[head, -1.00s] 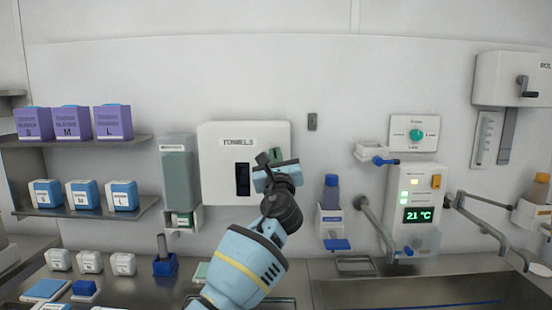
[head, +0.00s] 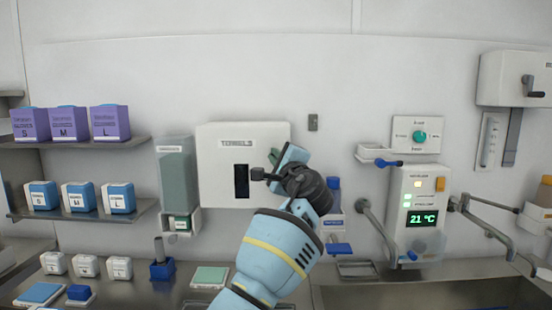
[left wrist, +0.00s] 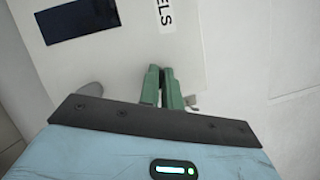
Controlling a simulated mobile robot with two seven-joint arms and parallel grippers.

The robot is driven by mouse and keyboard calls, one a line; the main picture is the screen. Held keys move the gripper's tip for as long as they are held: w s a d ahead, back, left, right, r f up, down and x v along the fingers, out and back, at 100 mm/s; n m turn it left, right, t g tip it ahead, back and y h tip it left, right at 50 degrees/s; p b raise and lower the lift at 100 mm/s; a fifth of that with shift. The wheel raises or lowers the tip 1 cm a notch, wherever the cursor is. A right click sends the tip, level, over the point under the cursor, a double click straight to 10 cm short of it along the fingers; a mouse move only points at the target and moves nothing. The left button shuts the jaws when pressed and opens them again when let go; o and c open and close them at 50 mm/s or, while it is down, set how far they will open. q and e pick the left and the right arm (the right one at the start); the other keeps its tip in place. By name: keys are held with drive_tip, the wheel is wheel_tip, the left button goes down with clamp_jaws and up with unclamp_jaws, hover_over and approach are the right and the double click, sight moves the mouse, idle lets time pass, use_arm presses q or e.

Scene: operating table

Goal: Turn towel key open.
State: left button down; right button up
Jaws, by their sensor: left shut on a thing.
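The white towel dispenser (head: 222,187) hangs on the wall, with a "TOWELS" label and a dark window. It also fills the upper part of the left wrist view (left wrist: 125,65). My left gripper (head: 281,152) is at the dispenser's right front side, its palm turned diagonally. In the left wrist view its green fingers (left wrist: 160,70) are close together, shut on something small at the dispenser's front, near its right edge. The towel key itself is not clearly visible; the fingers and palm hide it. A small pale metallic bit (left wrist: 191,101) shows beside the right finger. My right gripper is not in view.
A soap dispenser (head: 176,170) hangs left of the towel dispenser. A bottle (head: 334,184) in a wall holder is partly behind my wrist. A control box (head: 418,190) with taps stands right. Shelves with boxes are left; a metal counter (head: 185,294) runs below.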

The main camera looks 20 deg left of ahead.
use_arm(q)
drive_tip(key=shift+r+n+g+h, duration=0.15)
drive_tip(key=shift+n+g, duration=0.3)
drive_tip(key=shift+n, duration=0.75)
drive_tip(key=shift+n+g+h, duration=0.15)
drive_tip(key=shift+n+g, duration=0.3)
drive_tip(key=shift+n, duration=0.75)
drive_tip(key=c, duration=1.6)
unclamp_jaws()
drive_tip(key=shift+s+d, duration=0.1)
